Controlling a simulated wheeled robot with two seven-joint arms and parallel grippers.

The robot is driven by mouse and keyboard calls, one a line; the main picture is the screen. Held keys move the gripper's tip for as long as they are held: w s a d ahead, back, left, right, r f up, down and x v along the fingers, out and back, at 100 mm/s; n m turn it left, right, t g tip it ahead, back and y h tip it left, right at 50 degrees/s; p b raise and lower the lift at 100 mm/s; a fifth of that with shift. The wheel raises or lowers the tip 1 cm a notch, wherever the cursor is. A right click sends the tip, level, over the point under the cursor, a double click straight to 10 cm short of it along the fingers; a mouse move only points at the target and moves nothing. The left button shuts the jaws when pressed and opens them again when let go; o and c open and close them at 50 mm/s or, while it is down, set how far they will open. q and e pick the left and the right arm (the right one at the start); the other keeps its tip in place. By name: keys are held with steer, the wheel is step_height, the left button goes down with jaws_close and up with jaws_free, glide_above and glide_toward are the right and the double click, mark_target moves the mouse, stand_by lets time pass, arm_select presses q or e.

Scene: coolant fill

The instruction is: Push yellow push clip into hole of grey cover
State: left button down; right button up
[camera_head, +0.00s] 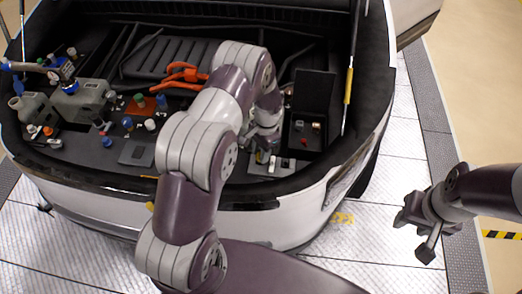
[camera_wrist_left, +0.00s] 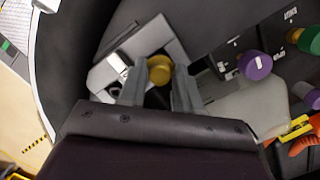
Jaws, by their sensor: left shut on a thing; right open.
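The yellow push clip (camera_wrist_left: 161,68) has a round head and shows between the fingertips in the left wrist view. My left gripper (camera_wrist_left: 163,76) is shut on it. In the head view, my left gripper (camera_head: 262,150) is low over a grey plate (camera_head: 284,168) at the front of the engine bay, which looks like the grey cover. The same plate (camera_wrist_left: 172,50) shows behind the clip in the wrist view. The hole and the clip's lower end are hidden, so I cannot tell whether they touch. My right gripper (camera_head: 424,222) is open and empty, outside the car at the right.
A black open box (camera_head: 312,128) with small parts stands right of my left gripper. Another grey plate (camera_head: 138,151), coloured caps and a grey tank (camera_head: 82,101) are to the left. An orange cable (camera_head: 183,75) lies behind. The floor around my right gripper is clear.

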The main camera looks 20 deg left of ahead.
arm_select(q)
steer(key=shift+f+b, duration=0.55)
steer(key=shift+f, duration=0.15)
steer(key=c, duration=0.7)
jaws_free()
step_height(320, 180, up, 12)
steer(key=w+b, duration=0.2)
steer(key=b, duration=0.1)
steer(key=shift+d+r, duration=0.25)
steer(key=shift+d, duration=0.05)
steer(key=shift+s, duration=0.1)
